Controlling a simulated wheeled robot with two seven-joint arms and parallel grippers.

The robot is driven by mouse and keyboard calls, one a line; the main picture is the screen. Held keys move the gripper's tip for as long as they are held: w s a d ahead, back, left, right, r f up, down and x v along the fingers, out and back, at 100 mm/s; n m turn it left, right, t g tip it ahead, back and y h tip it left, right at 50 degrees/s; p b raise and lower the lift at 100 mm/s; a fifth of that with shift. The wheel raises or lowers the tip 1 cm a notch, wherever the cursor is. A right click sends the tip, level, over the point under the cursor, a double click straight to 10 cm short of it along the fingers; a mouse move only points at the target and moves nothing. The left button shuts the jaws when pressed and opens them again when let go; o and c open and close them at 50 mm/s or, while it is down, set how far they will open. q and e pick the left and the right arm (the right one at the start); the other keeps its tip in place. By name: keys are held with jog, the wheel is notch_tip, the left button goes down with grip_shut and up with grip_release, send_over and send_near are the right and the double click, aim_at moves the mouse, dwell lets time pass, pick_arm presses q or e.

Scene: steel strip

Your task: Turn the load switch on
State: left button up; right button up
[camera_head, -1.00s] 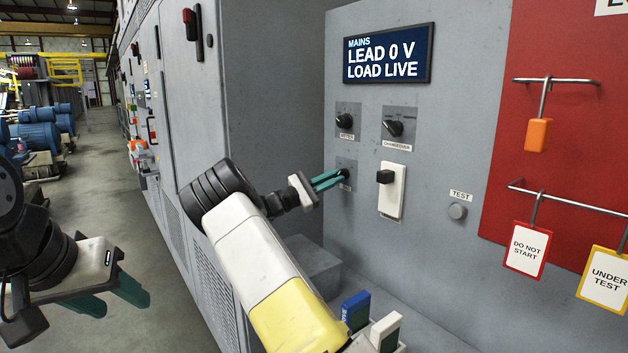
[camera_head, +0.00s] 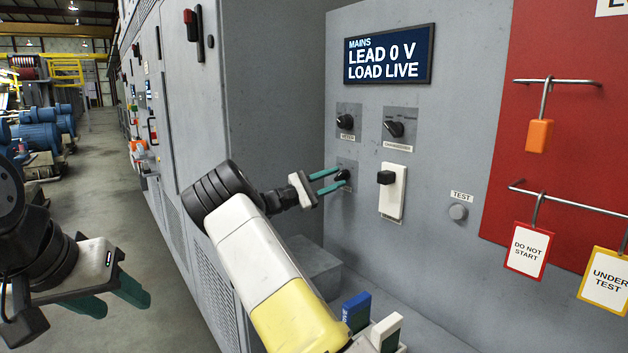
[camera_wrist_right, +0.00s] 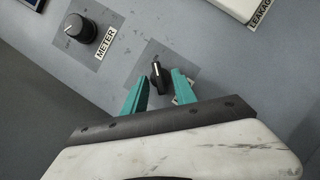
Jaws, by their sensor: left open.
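My right gripper (camera_head: 328,181) is at this knob. In the right wrist view the knob (camera_wrist_right: 157,78) stands between the two green fingertips (camera_wrist_right: 159,88), with gaps visible, so the fingers are open around it. The display (camera_head: 388,54) reads MAINS, LEAD 0 V, LOAD LIVE. My left gripper (camera_head: 112,293) is open and empty at the lower left, away from the panel.
The METER knob (camera_head: 345,121) and CHANGEOVER knob (camera_head: 395,128) are above. A white switch with black handle (camera_head: 392,195) is to the right, then a TEST button (camera_head: 458,212). Hanging tags (camera_head: 528,249) and an orange padlock (camera_head: 539,136) are farther right.

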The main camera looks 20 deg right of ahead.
jog(key=v, duration=0.7)
jog(key=shift+a, duration=0.35)
jog(key=shift+f, duration=0.1)
jog(key=s+d+f+m+g+y, duration=0.1)
jog(key=s+d+f+m+y, duration=0.2)
jog(key=s+y, duration=0.4)
jog(key=s+d+f+m+g+y, duration=0.1)
jog(key=s+d+f+g+y, duration=0.2)
jog(key=s, duration=0.6)
jog(key=s+a+r+m+t+y, duration=0.2)
jog(key=s+a+y, duration=0.4)
jog(key=s+a, duration=0.3)
jog(key=s+a+r+m+t+y, duration=0.2)
jog(key=s+a+r+t+y, duration=0.2)
jog(key=s, duration=0.9)
jog(key=shift+s+a+t+y, duration=0.4)
jog(key=shift+a+t+y, duration=1.2)
jog(key=shift+a, duration=1)
